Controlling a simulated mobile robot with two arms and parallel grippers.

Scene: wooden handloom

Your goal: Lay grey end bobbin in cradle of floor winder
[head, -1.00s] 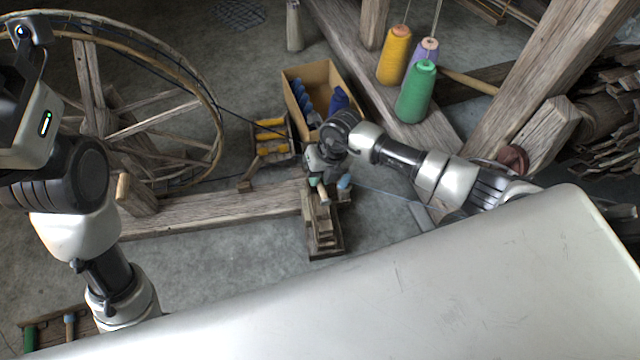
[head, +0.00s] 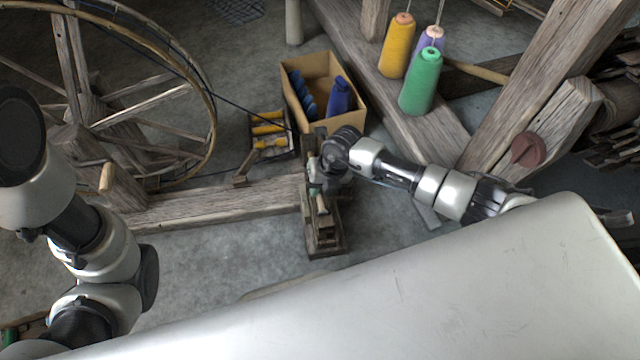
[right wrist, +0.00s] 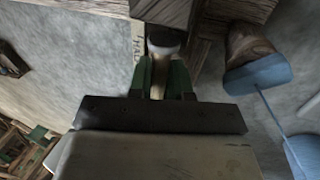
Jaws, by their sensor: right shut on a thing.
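My right gripper (head: 318,182) is at the wooden floor winder (head: 325,240), over its upper part. In the right wrist view its green fingers (right wrist: 162,72) are shut on the grey end bobbin (right wrist: 164,44), whose pale grey end shows just beyond the fingertips. The bobbin is close to the winder's dark wooden blocks (right wrist: 232,10); I cannot tell whether it touches them or lies in the cradle. A blue-ended wooden piece (right wrist: 258,76) with a blue thread is to the right of the fingers. My left arm is at the left edge of the head view, its gripper out of sight.
A large spoked wheel (head: 135,103) stands left, joined to the winder by a wooden beam (head: 215,203). Behind are a cardboard box (head: 322,68) of blue bobbins and a small rack (head: 268,138) with yellow ones. Green (head: 421,82) and yellow (head: 396,48) cones stand right.

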